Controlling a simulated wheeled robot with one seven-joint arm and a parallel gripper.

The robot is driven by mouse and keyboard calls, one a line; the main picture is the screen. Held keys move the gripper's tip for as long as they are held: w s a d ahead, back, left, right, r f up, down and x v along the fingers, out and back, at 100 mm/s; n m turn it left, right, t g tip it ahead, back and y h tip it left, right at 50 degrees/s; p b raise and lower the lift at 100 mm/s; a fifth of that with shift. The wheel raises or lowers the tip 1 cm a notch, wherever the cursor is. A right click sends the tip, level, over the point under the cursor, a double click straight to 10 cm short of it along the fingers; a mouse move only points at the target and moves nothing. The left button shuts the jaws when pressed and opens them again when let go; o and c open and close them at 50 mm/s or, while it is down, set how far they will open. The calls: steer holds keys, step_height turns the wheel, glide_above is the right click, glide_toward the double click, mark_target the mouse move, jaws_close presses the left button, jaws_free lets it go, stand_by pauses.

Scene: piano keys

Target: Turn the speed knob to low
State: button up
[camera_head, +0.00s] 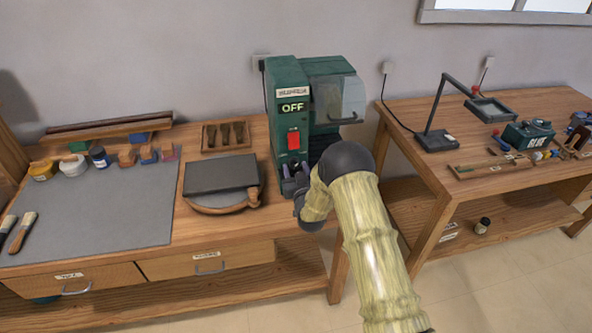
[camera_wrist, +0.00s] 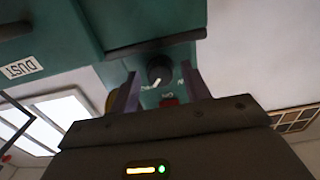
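The green machine (camera_head: 283,95) stands at the right end of the left bench, with an OFF display and a red switch (camera_head: 293,140) on its front. In the wrist view its dark round speed knob (camera_wrist: 160,67) has a white pointer toward the lower left, with small lettering on both sides too blurred to read. My gripper (camera_head: 294,184) is low at the machine's front. In the wrist view my gripper (camera_wrist: 161,80) is open, one purple finger on each side of the knob in the picture. Contact cannot be told.
A dark slab on a round wooden board (camera_head: 220,175) lies left of the machine. A wooden tray (camera_head: 226,136) stands behind it. A clear guard (camera_head: 340,100) is on the machine's right. A second bench (camera_head: 420,155) with a lamp stands right, across a gap.

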steer(key=c, duration=0.8)
steer(key=shift+o, duration=0.2)
